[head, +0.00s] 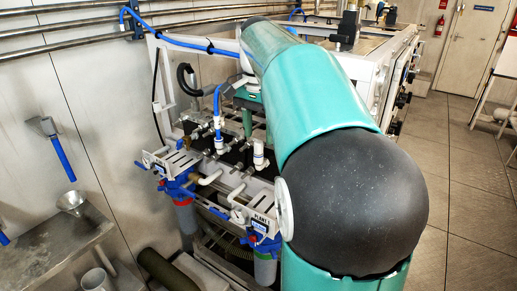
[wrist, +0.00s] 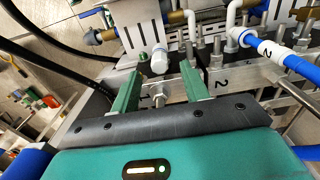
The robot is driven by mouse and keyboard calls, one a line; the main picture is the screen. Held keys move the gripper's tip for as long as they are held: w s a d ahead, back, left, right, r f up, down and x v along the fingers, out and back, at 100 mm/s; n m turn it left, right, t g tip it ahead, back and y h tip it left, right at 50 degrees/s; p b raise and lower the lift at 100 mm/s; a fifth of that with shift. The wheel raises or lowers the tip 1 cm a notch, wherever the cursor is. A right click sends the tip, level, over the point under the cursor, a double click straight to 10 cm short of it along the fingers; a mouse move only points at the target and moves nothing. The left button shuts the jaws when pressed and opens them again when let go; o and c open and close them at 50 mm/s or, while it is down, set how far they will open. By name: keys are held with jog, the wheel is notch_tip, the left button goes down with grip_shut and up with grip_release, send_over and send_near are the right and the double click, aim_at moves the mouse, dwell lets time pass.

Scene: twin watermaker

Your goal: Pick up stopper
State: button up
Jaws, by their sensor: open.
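A small white capped piece (wrist: 159,61), which looks like the stopper, stands by a metal plate in the wrist view. It appears between and just beyond the fingertips of my gripper (wrist: 160,72). My gripper is open, with its two green fingers apart and nothing held between them. In the head view my gripper (head: 246,118) hangs over the valve rack, partly hidden by my arm. A white capped fitting (head: 259,153) stands just below and right of it there; I cannot tell for sure that it is the same piece.
A blue hose with a white collar (wrist: 262,45) runs close by on the right, above a rail marked 2 (wrist: 222,83). Black hoses (wrist: 60,65) pass on the left. Metal valves (head: 195,137) crowd the rack.

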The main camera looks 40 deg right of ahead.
aim_at(259, 141)
notch_tip(259, 141, down, 2)
jog(key=shift+f, duration=0.1)
jog(key=shift+c, duration=0.3)
grip_shut()
notch_tip(259, 141, up, 10)
dwell(0.6)
